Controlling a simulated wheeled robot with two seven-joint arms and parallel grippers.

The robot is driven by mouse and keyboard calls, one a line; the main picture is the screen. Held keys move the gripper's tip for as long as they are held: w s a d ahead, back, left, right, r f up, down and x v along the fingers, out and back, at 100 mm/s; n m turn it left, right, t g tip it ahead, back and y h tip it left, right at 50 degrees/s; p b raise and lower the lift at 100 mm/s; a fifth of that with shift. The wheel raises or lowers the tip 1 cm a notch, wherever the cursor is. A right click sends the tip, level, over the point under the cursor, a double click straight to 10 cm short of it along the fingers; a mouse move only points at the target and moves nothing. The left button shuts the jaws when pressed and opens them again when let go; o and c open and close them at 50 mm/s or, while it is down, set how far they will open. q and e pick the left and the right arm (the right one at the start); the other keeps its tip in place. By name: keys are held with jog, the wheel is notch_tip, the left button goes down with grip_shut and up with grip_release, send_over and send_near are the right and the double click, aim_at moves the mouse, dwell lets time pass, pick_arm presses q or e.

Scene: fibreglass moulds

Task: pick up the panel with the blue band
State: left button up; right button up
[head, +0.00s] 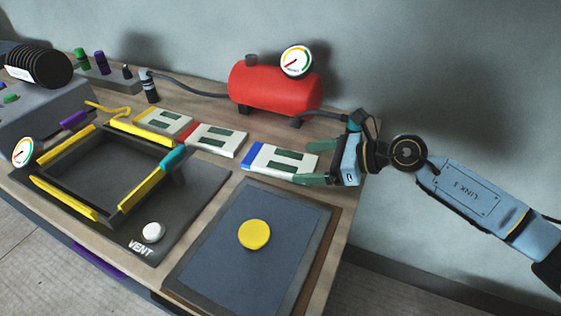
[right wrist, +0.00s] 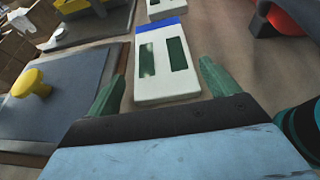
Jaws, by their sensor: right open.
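The panel with the blue band (head: 281,160) is a flat white slab with two dark green slots, lying on the wooden bench. Its blue band is at its left end in the head view. In the right wrist view the panel (right wrist: 163,86) lies ahead with the blue band at its far end. My right gripper (head: 320,162) is open at the panel's right end. In the right wrist view its green fingers (right wrist: 163,85) stand apart, one toward each side of the panel's near end, with nothing held. My left gripper is not in view.
A red-banded panel (head: 218,141) and a yellow-banded panel (head: 165,123) lie to the left. A red tank (head: 273,90) with a gauge stands behind. In front are a dark plate with a yellow knob (head: 254,234) and a black frame (head: 75,193) with yellow bars.

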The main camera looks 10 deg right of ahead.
aim_at(285, 160)
jog(key=x, duration=0.4)
jog(key=shift+w+a+r, duration=0.15)
jog(key=shift+w+a, duration=0.1)
jog(key=shift+w+a+b, duration=0.2)
jog(key=shift+a+b, duration=0.05)
jog(key=shift+b, duration=0.05)
jog(key=shift+a, duration=0.1)
jog(key=shift+c, duration=0.9)
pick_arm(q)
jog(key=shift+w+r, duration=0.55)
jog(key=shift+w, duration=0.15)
pick_arm(e)
jog(key=c, duration=0.6)
